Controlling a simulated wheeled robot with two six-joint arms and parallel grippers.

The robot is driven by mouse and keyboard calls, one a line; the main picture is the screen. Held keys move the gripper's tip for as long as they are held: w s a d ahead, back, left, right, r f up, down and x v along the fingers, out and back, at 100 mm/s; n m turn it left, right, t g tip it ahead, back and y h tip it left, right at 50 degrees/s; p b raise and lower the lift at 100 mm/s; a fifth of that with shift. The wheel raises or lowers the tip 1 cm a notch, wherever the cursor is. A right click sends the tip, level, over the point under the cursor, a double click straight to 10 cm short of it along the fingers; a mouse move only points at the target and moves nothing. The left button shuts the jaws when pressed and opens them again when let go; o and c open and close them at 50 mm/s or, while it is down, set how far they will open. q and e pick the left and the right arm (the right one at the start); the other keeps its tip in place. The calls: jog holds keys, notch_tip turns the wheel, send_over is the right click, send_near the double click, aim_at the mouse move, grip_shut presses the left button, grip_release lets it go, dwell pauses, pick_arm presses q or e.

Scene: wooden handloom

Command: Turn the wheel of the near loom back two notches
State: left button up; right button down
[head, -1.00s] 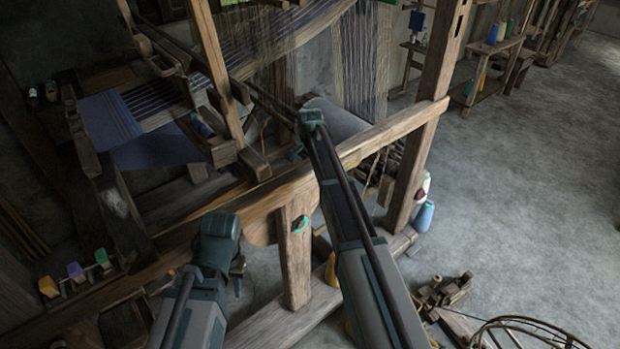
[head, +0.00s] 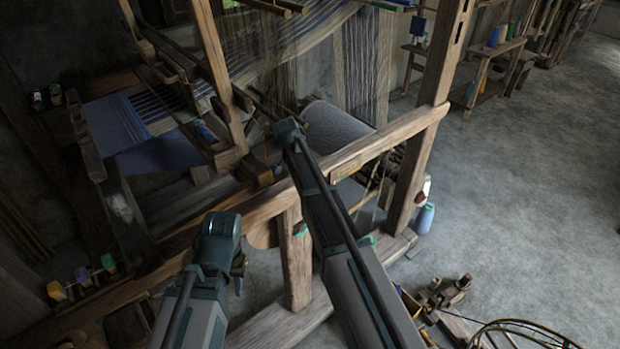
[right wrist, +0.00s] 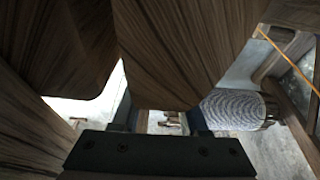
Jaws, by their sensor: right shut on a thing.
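The near loom (head: 398,138) is a dark wooden frame with blue striped cloth and a grey warp roll (head: 340,128). A rounded wooden disc (head: 262,234), perhaps the wheel, shows partly behind a front post under the beam. In the right wrist view my right gripper (right wrist: 160,118) is shut on a wooden part (right wrist: 185,50) that fills the upper middle; I cannot tell whether this is the wheel. The head view shows the right arm but hides its gripper. My left gripper (head: 238,282) hangs beside the disc, small and dark; its jaws are unclear.
A bench with coloured spools (head: 489,58) stands at the back right. A blue bottle (head: 425,218) is by the right post. A wheel-like frame (head: 520,333) and wooden pieces lie at the lower right. The floor at the right is open.

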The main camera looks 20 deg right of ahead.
jog(key=shift+s+a+r+h, duration=0.2)
jog(key=shift+a+r+h, duration=0.1)
jog(key=shift+a+r, duration=0.05)
jog(key=shift+c, duration=2.1)
grip_release()
